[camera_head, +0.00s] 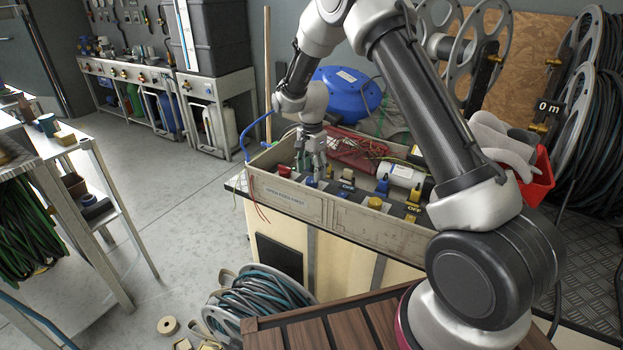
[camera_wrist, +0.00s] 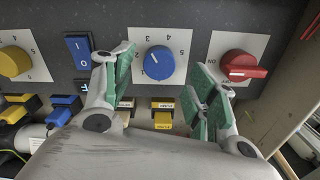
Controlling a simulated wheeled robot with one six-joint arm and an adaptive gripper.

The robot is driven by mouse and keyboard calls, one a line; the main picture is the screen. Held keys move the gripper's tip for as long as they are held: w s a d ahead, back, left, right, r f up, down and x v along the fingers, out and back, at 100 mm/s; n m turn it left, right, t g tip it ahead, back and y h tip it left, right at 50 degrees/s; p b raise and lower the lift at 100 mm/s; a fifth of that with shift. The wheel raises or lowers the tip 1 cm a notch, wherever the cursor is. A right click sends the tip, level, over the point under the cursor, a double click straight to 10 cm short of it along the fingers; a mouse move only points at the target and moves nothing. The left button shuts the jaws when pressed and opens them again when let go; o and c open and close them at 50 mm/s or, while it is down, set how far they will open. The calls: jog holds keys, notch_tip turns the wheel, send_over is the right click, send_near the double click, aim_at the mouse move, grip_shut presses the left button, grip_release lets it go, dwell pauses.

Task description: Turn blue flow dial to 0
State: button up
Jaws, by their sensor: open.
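The blue flow dial (camera_wrist: 158,62) sits on a white plate with numbers around it, in the middle of the wrist view. A pale mark shows on its face, but I cannot tell exactly which number it points to. In the head view the blue dial (camera_head: 311,182) shows just below my gripper (camera_head: 313,163). In the wrist view my gripper (camera_wrist: 164,86) is open, with one green-padded finger to the left of the dial and the other to its right. The fingers appear apart from the dial, with nothing between them gripped.
A red knob (camera_wrist: 243,67) is close by the right finger. A blue rocker switch (camera_wrist: 80,50) is close by the left finger, with a yellow dial (camera_wrist: 14,61) beyond. The panel tray (camera_head: 285,194) has a raised rim.

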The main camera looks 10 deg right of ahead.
aim_at(312, 180)
jog(key=shift+f, duration=1.85)
jog(key=shift+c, duration=0.5)
jog(key=c, duration=0.9)
jog(key=shift+c, duration=0.2)
